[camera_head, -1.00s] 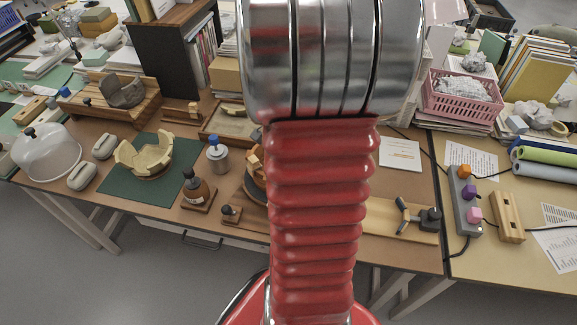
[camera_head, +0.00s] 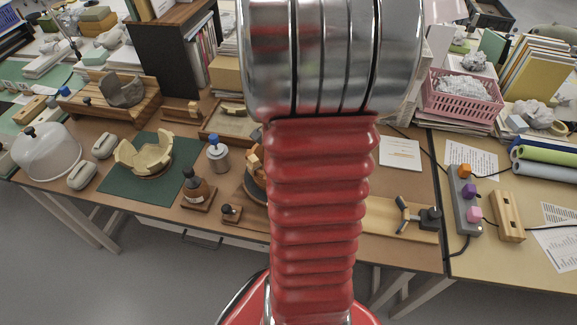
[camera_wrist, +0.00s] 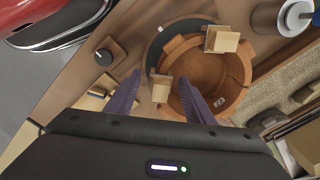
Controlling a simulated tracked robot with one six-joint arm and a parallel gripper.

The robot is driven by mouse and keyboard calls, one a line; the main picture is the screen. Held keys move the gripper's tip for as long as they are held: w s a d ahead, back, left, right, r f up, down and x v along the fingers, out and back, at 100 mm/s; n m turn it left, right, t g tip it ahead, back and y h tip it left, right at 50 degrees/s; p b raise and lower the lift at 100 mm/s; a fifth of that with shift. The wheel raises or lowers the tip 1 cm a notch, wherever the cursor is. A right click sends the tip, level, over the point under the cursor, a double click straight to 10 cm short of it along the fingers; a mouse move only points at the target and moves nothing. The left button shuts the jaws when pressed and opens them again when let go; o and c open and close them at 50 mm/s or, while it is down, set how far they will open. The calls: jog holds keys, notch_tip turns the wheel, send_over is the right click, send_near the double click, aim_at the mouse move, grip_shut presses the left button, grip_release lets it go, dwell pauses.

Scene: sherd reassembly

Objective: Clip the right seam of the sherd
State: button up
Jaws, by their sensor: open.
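A brown round vessel (camera_wrist: 212,80) stands on a dark turntable (camera_wrist: 156,45) in the wrist view. One wooden clip (camera_wrist: 222,40) sits on its far rim. A second wooden clip (camera_wrist: 160,88) is at the near-left rim, between my gripper's fingers. My gripper (camera_wrist: 160,90) is open, one dark finger on each side of that clip. I cannot tell whether the fingers touch it, or how fully it sits over the rim. The sherd's edges are hard to tell from the rest of the wall. In the head view my arm hides most of the vessel (camera_head: 254,185).
A dark knob on a wooden block (camera_wrist: 105,55) is left of the turntable. A blue-topped jar (camera_head: 218,154) and a brown bottle (camera_head: 195,186) stand left of the vessel. A sand tray (camera_wrist: 285,85) is at right in the wrist view.

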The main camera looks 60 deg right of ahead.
jog(key=shift+r, duration=0.1)
notch_tip(320, 180, up, 14)
jog(key=shift+f, duration=0.2)
dwell(0.4)
dwell(0.9)
jog(key=w+a+r+n+t, duration=0.1)
jog(key=a+r+n+t, duration=0.1)
jog(key=a+n, duration=0.9)
jog(key=w+a+r+n+t, duration=0.1)
jog(key=a+r+n+t, duration=0.2)
jog(key=a+n, duration=0.9)
jog(key=a, duration=0.7)
jog(key=shift+w+a, duration=0.2)
jog(key=shift+w, duration=0.15)
